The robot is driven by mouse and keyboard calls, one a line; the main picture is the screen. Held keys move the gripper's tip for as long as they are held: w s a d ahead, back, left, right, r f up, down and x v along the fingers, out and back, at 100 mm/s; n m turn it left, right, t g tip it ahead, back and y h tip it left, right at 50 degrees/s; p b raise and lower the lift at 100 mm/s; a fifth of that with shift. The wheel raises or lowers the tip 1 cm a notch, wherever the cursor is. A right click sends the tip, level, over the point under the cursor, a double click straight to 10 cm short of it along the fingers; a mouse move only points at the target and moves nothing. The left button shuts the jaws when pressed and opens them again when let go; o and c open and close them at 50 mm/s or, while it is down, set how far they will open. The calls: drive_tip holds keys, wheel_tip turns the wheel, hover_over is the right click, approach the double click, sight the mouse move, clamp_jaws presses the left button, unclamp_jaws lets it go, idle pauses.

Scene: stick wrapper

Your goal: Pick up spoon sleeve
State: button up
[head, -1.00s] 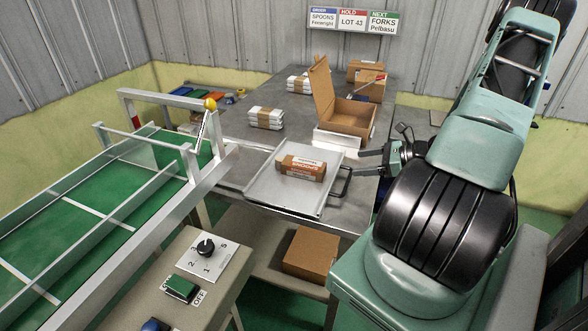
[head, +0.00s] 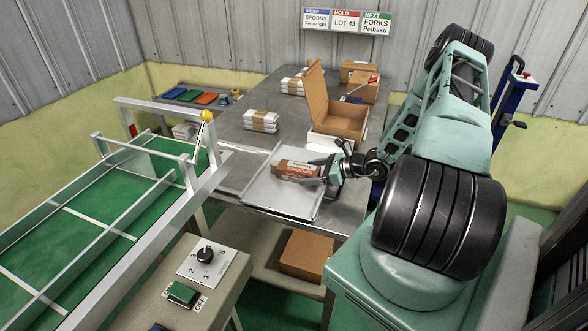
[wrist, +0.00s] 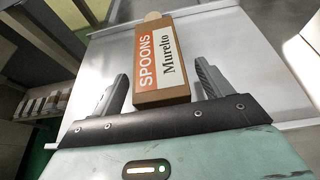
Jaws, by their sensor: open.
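The spoon sleeve (head: 292,169) is a brown cardboard sleeve with a white and orange label, lying on the metal tray (head: 262,197). In the wrist view the sleeve (wrist: 163,62) reads "SPOONS" and "Murelto", and its near end points at my gripper. My gripper (head: 318,171) is at the right end of the sleeve in the head view. In the wrist view my gripper (wrist: 163,80) is open, with one finger on each side of the sleeve's near end. Gaps show between the fingers and the sleeve. The sleeve's far end shows something pale sticking out.
An open cardboard box (head: 340,118) stands behind the tray on the table. White wrapped bundles (head: 261,121) lie to its left. A conveyor with a green belt (head: 85,220) is at left. A sign (head: 346,20) on the wall reads SPOONS, LOT 43 and FORKS.

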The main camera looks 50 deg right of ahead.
drive_tip(key=shift+w+a+f, duration=0.15)
drive_tip(key=shift+w, duration=0.15)
drive_tip(key=c, duration=1.1)
